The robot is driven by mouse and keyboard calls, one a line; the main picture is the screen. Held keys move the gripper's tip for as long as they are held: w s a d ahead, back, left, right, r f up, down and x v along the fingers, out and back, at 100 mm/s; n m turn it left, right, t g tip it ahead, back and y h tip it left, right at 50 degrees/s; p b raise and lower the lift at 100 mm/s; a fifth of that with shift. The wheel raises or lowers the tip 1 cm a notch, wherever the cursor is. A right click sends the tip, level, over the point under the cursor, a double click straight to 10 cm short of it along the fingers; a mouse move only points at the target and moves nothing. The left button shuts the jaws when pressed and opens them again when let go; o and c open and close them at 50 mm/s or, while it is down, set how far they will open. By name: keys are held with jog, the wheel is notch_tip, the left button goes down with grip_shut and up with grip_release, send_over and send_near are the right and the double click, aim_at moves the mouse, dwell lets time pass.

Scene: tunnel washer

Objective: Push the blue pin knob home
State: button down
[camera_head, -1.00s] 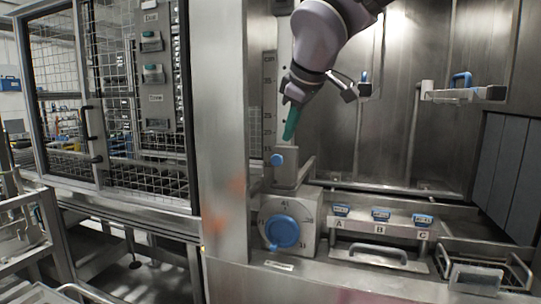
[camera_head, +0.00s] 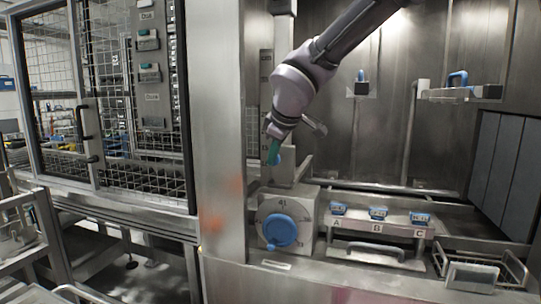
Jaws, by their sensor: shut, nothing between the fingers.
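The blue pin knob (camera_head: 281,159) sits on the metal slide block beside the upright scale, above the dial box. It is small and mostly hidden behind my gripper. My gripper (camera_head: 273,158) has teal fingers, shut and empty, pointing down. The fingertips are in front of the knob in the picture. I cannot tell whether they touch it, or how far the knob stands out.
A large blue dial (camera_head: 281,231) is on the metal box below. Blue-topped blocks (camera_head: 378,213) stand over labels A, B and C to the right. A wire basket (camera_head: 484,270) is at the lower right. The steel post (camera_head: 222,130) rises close on the left.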

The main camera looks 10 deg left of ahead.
jog(key=shift+w, duration=0.2)
jog(key=shift+w+d+r, duration=0.15)
jog(key=shift+w, duration=1.1)
